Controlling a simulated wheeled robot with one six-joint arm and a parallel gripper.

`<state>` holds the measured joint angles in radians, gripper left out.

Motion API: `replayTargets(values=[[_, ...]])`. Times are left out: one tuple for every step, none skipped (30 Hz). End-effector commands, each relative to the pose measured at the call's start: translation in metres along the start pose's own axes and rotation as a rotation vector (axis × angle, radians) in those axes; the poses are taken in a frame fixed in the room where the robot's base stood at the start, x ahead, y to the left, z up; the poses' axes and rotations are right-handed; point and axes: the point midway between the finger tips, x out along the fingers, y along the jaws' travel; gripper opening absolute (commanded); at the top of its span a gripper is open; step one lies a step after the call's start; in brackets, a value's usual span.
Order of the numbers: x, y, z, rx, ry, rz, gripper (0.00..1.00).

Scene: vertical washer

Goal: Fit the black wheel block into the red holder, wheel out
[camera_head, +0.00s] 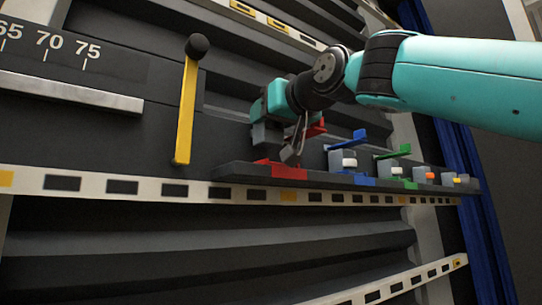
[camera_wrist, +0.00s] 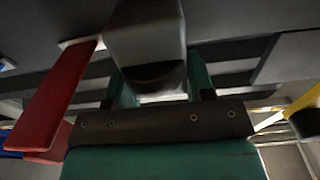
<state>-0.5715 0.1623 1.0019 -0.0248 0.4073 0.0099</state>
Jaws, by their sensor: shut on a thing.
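My gripper (camera_head: 276,128) is above the red holder, at the near end of the dark shelf. In the wrist view its teal fingers (camera_wrist: 158,88) are closed on both sides of a grey block (camera_wrist: 148,35) with a dark rounded part, apparently the black wheel (camera_wrist: 155,76). In the head view the block is mostly hidden by my gripper. The red holder shows as a red base plate (camera_head: 275,170) and a red arm (camera_head: 317,127) behind my gripper. The red arm also stands left of the block in the wrist view (camera_wrist: 58,100). I cannot tell whether the block touches the holder.
Farther along the shelf are a blue holder (camera_head: 346,142) with a white-wheeled block, a green holder (camera_head: 394,153), and blocks with orange and yellow wheels. A yellow lever (camera_head: 187,110) with a black knob stands left of my gripper. The dark panel lies behind.

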Motion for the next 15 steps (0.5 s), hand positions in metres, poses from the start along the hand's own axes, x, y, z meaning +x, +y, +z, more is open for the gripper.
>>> replayTargets(values=[[0.0,0.0,0.006,0.0,0.0,0.0,0.23],[0.0,0.0,0.008,0.0,0.0,0.0,0.23],[0.0,0.0,0.01,0.0,0.002,0.0,0.23],[0.0,0.0,0.011,0.0,0.002,0.0,0.23],[-0.001,0.0,0.013,0.0,0.001,0.0,0.23],[-0.001,0.0,0.017,0.0,0.001,0.0,0.23],[-0.001,0.0,0.021,0.0,0.0,0.001,0.23],[0.0,0.0,0.025,0.0,-0.001,0.001,0.23],[0.0,0.0,0.031,0.0,-0.001,0.001,0.23],[0.0,0.0,0.035,0.0,-0.001,0.001,0.23],[0.0,0.0,0.038,0.0,0.0,0.001,0.23],[-0.001,0.0,0.042,0.0,0.0,0.001,0.23],[0.0,0.0,0.045,0.0,0.0,0.001,0.23],[0.0,0.0,0.046,0.0,0.001,0.001,0.23],[0.0,0.001,0.048,0.0,0.001,0.001,0.23]])
